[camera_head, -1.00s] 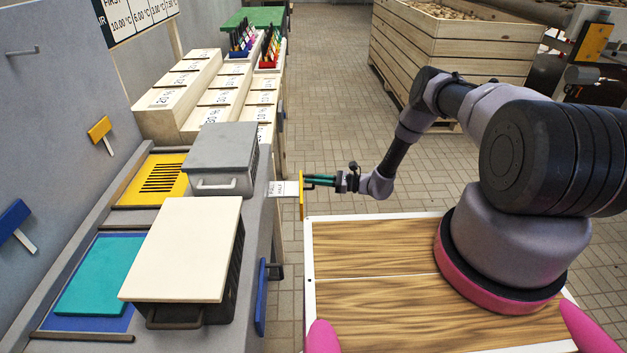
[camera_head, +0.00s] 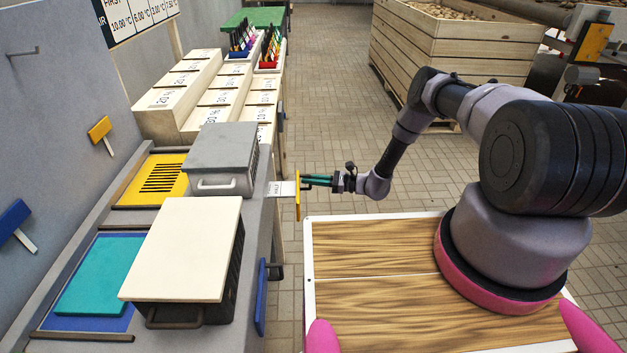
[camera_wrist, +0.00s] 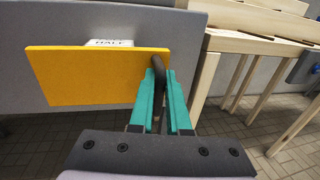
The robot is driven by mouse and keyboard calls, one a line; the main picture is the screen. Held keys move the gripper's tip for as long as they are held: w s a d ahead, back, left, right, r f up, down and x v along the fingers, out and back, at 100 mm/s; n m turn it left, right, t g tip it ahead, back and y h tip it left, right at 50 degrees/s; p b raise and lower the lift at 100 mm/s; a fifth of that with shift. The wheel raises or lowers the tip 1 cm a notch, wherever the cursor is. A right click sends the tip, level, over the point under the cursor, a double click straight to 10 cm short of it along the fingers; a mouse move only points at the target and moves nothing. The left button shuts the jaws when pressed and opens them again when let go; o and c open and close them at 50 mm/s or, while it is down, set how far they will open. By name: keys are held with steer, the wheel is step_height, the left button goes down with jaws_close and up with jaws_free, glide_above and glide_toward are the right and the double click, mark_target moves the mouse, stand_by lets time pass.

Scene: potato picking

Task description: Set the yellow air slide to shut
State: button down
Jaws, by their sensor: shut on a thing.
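The yellow air slide (camera_head: 298,195) sticks out from the right side of the grey bench, seen edge-on in the head view. Its pale tongue (camera_head: 281,188) shows between the bench and the yellow plate, with lettering on it. In the wrist view the yellow plate (camera_wrist: 97,77) fills the left, and the tongue behind it reads "HALF" (camera_wrist: 109,43). My gripper (camera_head: 312,181) is at the plate's outer face. Its teal fingers (camera_wrist: 163,100) are shut on the dark handle (camera_wrist: 159,78) at the plate's right end.
A blue slide plate (camera_head: 261,297) hangs on the bench side nearer me. A grey-lidded box (camera_head: 221,150) and a cream-lidded box (camera_head: 185,247) stand on the bench. Yellow (camera_head: 100,129) and blue (camera_head: 12,219) tags are on the wall.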

steer(key=a, duration=0.9)
steer(key=shift+a, duration=0.15)
steer(key=c, duration=0.9)
jaws_free()
steer(key=shift+s+a, duration=0.1)
steer(key=s+d, duration=0.1)
steer(key=d, duration=0.9)
steer(key=shift+s+d, duration=0.4)
steer(key=shift+r, duration=0.1)
